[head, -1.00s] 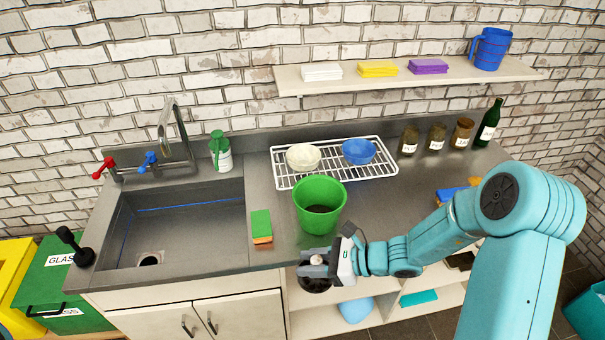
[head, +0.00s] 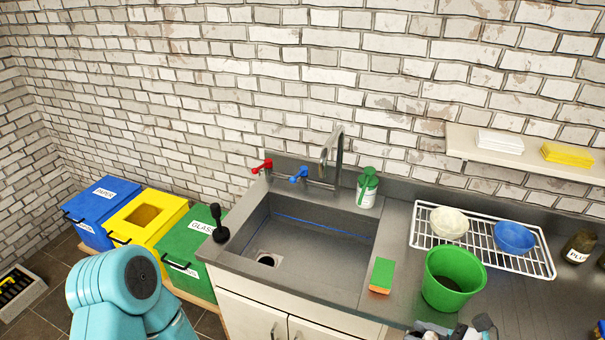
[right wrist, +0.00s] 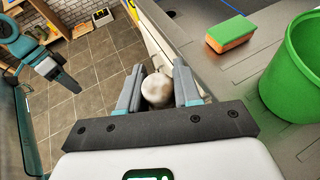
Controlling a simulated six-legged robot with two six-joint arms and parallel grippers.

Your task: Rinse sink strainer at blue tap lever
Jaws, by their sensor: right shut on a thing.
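The blue tap lever (head: 299,175) is behind the sink (head: 300,240), between the red lever (head: 262,166) and the tall grey spout (head: 338,155). My right gripper (head: 430,333) is at the bottom edge of the head view, partly cut off, near the counter front. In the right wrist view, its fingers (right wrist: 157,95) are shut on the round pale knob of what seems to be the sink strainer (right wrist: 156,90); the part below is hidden. My left arm shows at the lower left of the head view. My left gripper (right wrist: 62,78) seems to show small in the right wrist view, its jaws unclear.
A dish rack (head: 540,268) holds two bowls. A black plunger-like tool (head: 219,225) stands at the sink's left corner. Bins stand left. The basin is clear.

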